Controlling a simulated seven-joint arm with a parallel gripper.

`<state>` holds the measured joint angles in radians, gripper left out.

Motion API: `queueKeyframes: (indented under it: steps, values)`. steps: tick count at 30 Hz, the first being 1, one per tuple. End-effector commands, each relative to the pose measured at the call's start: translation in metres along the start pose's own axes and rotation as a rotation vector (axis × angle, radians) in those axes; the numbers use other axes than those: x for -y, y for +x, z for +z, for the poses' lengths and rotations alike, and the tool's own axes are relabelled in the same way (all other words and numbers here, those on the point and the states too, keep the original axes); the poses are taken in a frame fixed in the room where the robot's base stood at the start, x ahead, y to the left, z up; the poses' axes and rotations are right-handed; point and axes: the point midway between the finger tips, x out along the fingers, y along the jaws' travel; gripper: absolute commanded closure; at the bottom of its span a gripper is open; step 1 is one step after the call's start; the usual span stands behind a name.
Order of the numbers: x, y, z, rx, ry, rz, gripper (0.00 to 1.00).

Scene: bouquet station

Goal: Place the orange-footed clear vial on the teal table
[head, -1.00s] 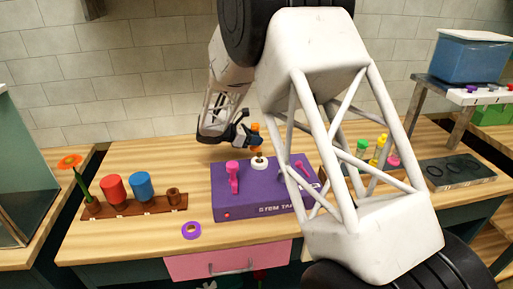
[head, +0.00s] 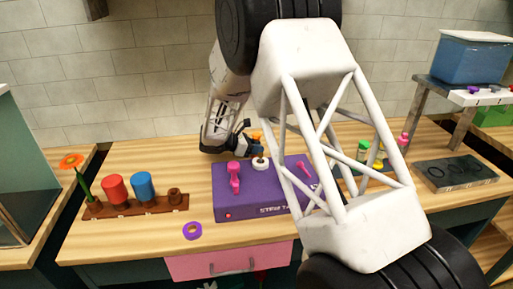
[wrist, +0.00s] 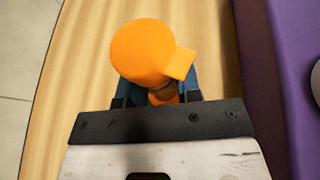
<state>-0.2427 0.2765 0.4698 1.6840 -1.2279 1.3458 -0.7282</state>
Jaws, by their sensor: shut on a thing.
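My gripper (head: 254,147) is behind the purple box, and it shows in the wrist view (wrist: 157,90). It is shut on the vial, whose round orange end with a side tab (wrist: 145,52) faces the wrist camera. A brown part and more orange show just below that end. The clear body cannot be made out. In the head view the orange (head: 257,136) shows at the fingers.
The purple box (head: 240,202) has a pink lever (head: 235,178) and a white ring (head: 260,164) on top. A brown rack with red and blue cups (head: 113,188) stands left. A purple tape ring (head: 192,231) lies in front. A dark tray (head: 458,174) lies right.

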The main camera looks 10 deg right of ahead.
Motion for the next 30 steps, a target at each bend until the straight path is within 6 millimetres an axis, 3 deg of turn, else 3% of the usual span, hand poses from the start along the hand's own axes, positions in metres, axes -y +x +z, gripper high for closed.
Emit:
queueKeyframes:
  steps: [8,9,13,26,30]
  values:
    - [0.0,0.001,-0.002,0.0,0.001,0.0,1.0]
    - [0.0,0.001,-0.003,0.0,0.0,0.0,0.64]
    - [0.0,0.001,-0.003,0.0,0.0,0.0,0.44]
    - [0.0,0.0,0.001,0.0,0.0,0.0,0.43]
    - [0.0,-0.01,0.0,0.0,0.0,0.001,0.43]
